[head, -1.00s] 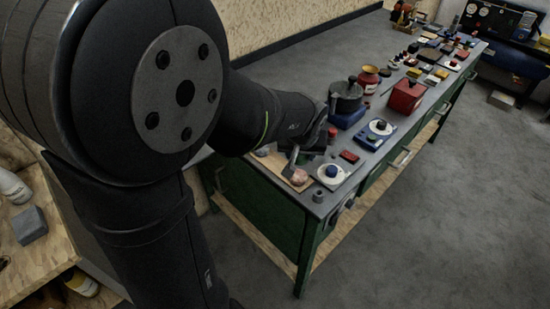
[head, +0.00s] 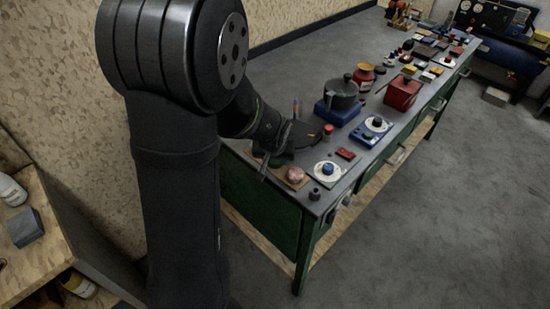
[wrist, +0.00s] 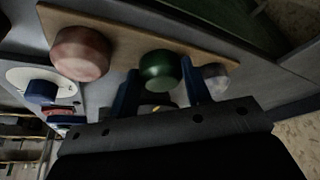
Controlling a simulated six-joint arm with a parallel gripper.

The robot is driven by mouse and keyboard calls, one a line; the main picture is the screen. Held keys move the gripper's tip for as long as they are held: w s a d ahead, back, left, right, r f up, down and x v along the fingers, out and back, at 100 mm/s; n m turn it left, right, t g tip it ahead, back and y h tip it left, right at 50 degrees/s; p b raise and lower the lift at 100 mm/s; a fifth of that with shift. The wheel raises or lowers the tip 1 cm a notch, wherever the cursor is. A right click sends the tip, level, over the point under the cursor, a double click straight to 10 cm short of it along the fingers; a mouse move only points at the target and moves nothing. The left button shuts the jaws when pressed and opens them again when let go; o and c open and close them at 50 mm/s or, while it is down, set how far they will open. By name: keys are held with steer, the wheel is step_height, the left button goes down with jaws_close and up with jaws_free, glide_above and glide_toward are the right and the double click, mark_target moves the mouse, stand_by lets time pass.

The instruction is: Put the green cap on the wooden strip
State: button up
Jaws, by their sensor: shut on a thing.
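The green cap (wrist: 160,70) is between the two blue fingers of my gripper (wrist: 160,92) in the wrist view, and the gripper is shut on it. The wooden strip (wrist: 130,27) runs behind the cap; I cannot tell whether the cap touches it. A pink cap (wrist: 80,54) and a grey cap (wrist: 215,77) stand on the strip, one on each side of the green one. In the head view my gripper (head: 264,169) is over the strip's left part, with the pink cap (head: 295,174) to its right. I cannot make out the green cap there.
A white plate with a blue knob (head: 328,168) lies right of the strip, close to a small grey cylinder (head: 314,194) at the bench corner. A dark pot (head: 342,93) and a red box (head: 402,93) stand farther back. The bench is crowded along its length.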

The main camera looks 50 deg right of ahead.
steer(key=shift+f, duration=0.1)
steer(key=o, duration=1.1)
steer(key=shift+c, duration=0.2)
steer(key=v, duration=1.2)
steer(key=x, duration=1.2)
